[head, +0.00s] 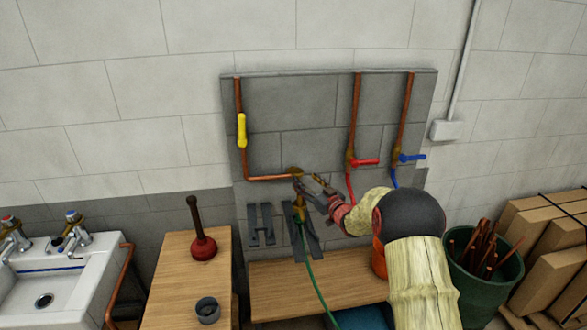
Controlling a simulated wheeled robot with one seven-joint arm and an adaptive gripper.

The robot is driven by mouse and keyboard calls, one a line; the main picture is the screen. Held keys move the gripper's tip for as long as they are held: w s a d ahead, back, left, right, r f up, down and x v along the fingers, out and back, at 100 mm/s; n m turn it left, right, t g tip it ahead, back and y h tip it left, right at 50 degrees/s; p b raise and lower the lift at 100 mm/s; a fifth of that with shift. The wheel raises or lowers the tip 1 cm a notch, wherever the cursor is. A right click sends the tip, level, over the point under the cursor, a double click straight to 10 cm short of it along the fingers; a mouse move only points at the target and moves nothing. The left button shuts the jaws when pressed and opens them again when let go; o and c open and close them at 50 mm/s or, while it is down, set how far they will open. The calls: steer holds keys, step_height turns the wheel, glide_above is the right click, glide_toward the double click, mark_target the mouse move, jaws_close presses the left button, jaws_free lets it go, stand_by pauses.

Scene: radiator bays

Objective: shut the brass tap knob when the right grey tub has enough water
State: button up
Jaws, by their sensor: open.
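The brass tap (298,210) hangs at the end of the left copper pipe on the grey wall panel, its brass knob (295,171) above it. My gripper (311,184) is open, coming from the lower right, with its fingers close to the knob. I cannot tell whether they touch it. A green hose (312,275) runs from the tap down past the front of the bench and out of the bottom of the picture. I cannot make out a right grey tub or any water level.
Yellow (241,130), red (366,162) and blue (412,157) valve handles sit on the copper pipes. A plunger (203,243) and small grey cup (207,310) stand on the left wooden bench. A sink (60,285) is left, a green bin (488,280) right.

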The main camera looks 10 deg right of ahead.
mark_target(300, 175)
steer(key=x, duration=0.7)
steer(key=shift+w+a+b, duration=0.1)
steer(key=shift+w+b, duration=0.25)
steer(key=shift+b, duration=0.05)
steer(key=c, duration=0.3)
steer(key=c, duration=0.8)
steer(key=shift+c, duration=0.4)
